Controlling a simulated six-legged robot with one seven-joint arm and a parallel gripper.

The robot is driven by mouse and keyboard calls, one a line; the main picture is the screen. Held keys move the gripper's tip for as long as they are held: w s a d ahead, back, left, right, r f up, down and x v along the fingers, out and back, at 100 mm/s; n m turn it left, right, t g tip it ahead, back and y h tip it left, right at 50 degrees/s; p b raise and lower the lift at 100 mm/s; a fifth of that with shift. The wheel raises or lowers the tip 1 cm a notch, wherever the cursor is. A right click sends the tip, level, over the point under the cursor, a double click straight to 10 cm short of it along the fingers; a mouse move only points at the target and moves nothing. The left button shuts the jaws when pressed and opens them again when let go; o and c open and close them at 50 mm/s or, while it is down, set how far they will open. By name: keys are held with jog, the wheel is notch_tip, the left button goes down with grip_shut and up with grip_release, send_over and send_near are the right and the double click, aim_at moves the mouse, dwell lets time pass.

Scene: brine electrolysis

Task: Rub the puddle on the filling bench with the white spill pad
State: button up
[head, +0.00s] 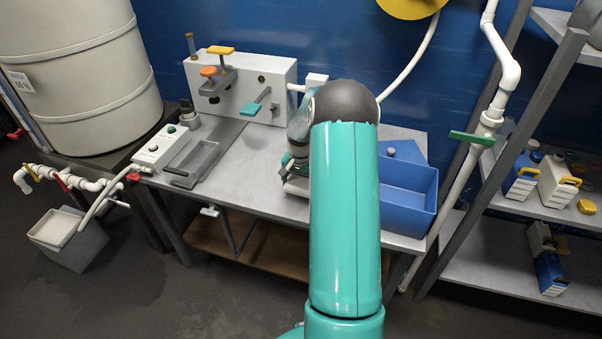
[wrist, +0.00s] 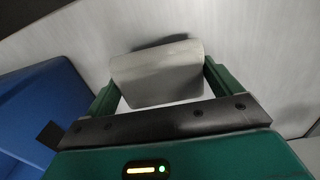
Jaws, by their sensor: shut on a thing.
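The white spill pad (wrist: 158,72) sits between the two green fingers of my gripper (wrist: 158,82) in the wrist view. The gripper is shut on it. The pad casts a dark shadow on the grey bench surface close by; I cannot tell whether it touches the bench. In the head view a pale edge of the pad (head: 296,187) shows at the front of the filling bench (head: 245,172), left of my arm. My arm hides most of the gripper there. I cannot make out the puddle in either view.
A blue bin (head: 408,205) stands at the bench's right end and shows at left in the wrist view (wrist: 45,110). The filling machine (head: 262,92) stands at the back, with a grey tray (head: 196,162) and control box (head: 158,147) at left. The bench's left middle is clear.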

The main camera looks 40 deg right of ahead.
jog(key=shift+s+r, duration=0.1)
jog(key=shift+r, duration=2.5)
jog(key=shift+a, duration=0.15)
